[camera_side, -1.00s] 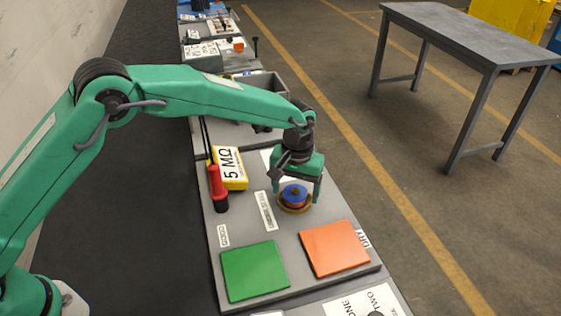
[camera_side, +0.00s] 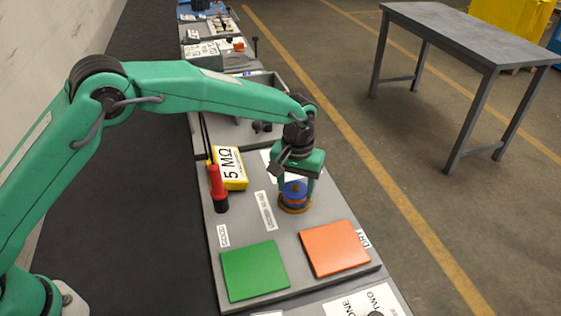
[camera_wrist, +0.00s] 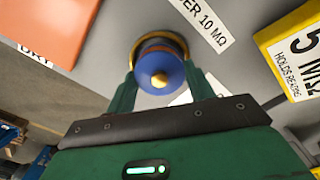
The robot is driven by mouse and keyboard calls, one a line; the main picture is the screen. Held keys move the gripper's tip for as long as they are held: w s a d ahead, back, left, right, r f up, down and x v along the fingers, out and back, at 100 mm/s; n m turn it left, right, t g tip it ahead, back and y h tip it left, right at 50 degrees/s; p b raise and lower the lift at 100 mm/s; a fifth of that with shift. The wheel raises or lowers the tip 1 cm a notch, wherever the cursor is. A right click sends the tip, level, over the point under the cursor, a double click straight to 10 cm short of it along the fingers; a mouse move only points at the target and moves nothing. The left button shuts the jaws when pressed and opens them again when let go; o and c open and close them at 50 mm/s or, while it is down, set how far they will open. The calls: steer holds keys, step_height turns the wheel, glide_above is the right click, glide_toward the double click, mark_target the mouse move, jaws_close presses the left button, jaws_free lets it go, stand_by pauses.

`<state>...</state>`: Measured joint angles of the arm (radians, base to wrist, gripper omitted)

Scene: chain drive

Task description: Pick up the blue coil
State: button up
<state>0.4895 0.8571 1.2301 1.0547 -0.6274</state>
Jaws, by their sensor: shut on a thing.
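The blue coil (camera_side: 294,191) stands upright on a round yellow-brown base on the grey board, with a dark orange-brown band around its body. In the wrist view the blue coil (camera_wrist: 160,72) is seen from its end, with a small yellow tip at its centre. My green gripper (camera_side: 296,184) is around the coil from above, and its fingers are shut on the coil's sides. The gripper (camera_wrist: 162,80) also shows in the wrist view with one finger on each side of the coil. The coil appears still at its base; any gap beneath cannot be told.
A green pad (camera_side: 255,270) and an orange pad (camera_side: 335,248) lie in front on the board. A red probe (camera_side: 218,188) stands at the left, beside a yellow "5 MΩ" box (camera_side: 229,168). A grey table (camera_side: 465,35) stands apart at the right.

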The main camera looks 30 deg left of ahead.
mark_target(296, 188)
steer(key=r, duration=0.3)
steer(key=shift+s+d+r, duration=0.2)
steer(key=shift+s+r, duration=0.05)
steer(key=s+d+r, duration=0.5)
steer(key=s+r, duration=0.1)
steer(key=s, duration=0.3)
steer(key=shift+s+d+r, duration=0.25)
steer(key=shift+d, duration=0.05)
steer(key=shift+d, duration=0.1)
steer(key=s+d+r, duration=0.1)
steer(key=s+d, duration=0.9)
steer(key=w+a+f, duration=0.1)
steer(key=w+f, duration=0.1)
steer(key=w, duration=0.2)
steer(key=w+a+f, duration=0.1)
steer(key=w+f, duration=0.1)
steer(key=w, duration=0.2)
steer(key=w+a+f, duration=0.1)
steer(key=w+f, duration=0.1)
steer(key=w, duration=0.1)
steer(key=shift+w+f, duration=0.3)
steer(key=shift+w, duration=0.1)
steer(key=shift+f, duration=0.1)
steer(key=shift+f, duration=1.9)
steer(key=shift+f, duration=0.1)
